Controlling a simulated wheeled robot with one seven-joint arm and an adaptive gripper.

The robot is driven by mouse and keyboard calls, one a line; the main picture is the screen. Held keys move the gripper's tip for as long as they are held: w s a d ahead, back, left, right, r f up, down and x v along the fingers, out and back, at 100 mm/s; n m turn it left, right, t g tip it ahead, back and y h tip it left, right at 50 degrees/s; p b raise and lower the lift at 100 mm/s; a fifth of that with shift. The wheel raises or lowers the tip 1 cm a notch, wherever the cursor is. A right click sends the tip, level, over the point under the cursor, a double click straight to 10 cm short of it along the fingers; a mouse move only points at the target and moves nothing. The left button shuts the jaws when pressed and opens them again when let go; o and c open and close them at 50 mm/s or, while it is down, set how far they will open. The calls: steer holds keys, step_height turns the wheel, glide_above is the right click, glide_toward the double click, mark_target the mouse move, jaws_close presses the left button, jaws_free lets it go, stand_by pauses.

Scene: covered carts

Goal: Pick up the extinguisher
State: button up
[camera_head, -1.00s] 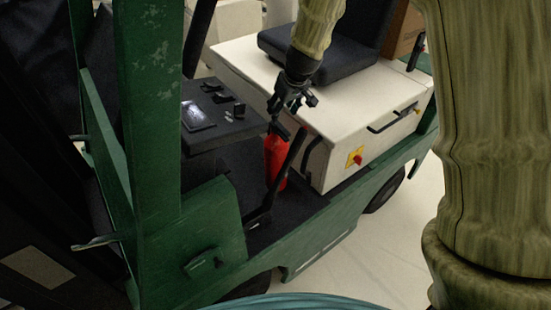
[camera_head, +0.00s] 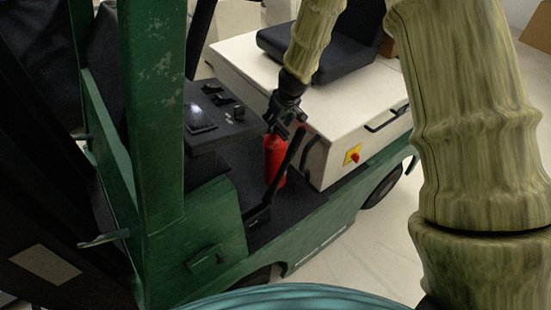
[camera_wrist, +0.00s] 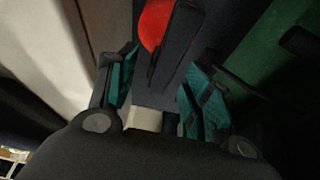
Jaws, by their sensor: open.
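The red extinguisher (camera_head: 275,158) stands in the dark footwell of the green cart, beside the white seat box. A black lever in front of it hides part of its body. My gripper (camera_head: 279,128) is at the extinguisher's top and covers it in the head view. In the wrist view, my gripper (camera_wrist: 156,88) has its two teal-padded fingers apart. The red extinguisher (camera_wrist: 155,24) shows there beyond the fingertips, with a black part along its right side. I cannot tell whether the fingers touch it.
The white seat box (camera_head: 330,140) with a black seat (camera_head: 300,48) is close on the right. A dark control console (camera_head: 215,118) is on the left. The black lever (camera_head: 280,170) rises close in front. A green post (camera_head: 152,110) stands at the left.

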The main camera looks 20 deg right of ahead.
steer(key=shift+x, duration=1)
jaws_close()
steer(key=shift+w+r, duration=0.15)
